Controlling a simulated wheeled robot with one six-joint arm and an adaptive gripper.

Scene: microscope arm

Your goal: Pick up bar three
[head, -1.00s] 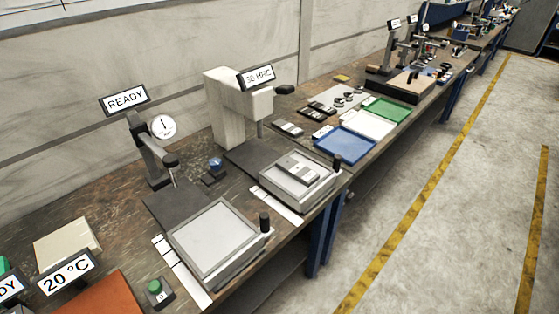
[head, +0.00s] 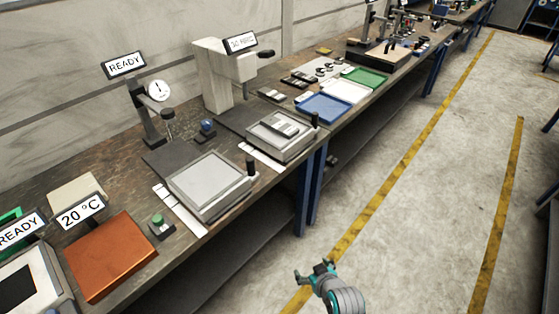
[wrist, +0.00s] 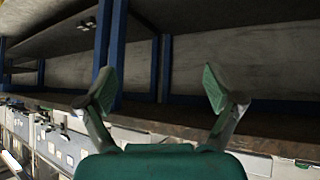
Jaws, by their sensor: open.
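My gripper (head: 313,269) is open and empty, over the floor aisle in front of the bench in the head view. Its two spread green-tipped fingers also show in the wrist view (wrist: 160,90), with nothing between them. A grey bar-like piece (head: 279,125) lies on the square platform of the hardness tester (head: 222,80). Another small grey piece (head: 272,94) lies on the bench behind it, and darker bar-like pieces (head: 299,79) lie farther along. I cannot read any numbers, so I cannot tell which is bar three.
A blue tray (head: 324,108), a white tray (head: 347,93) and a green tray (head: 366,77) line the bench. Nearer are a grey-topped platform (head: 208,176), a green button (head: 159,222) and an orange plate (head: 110,257). The floor aisle (head: 420,200) is clear.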

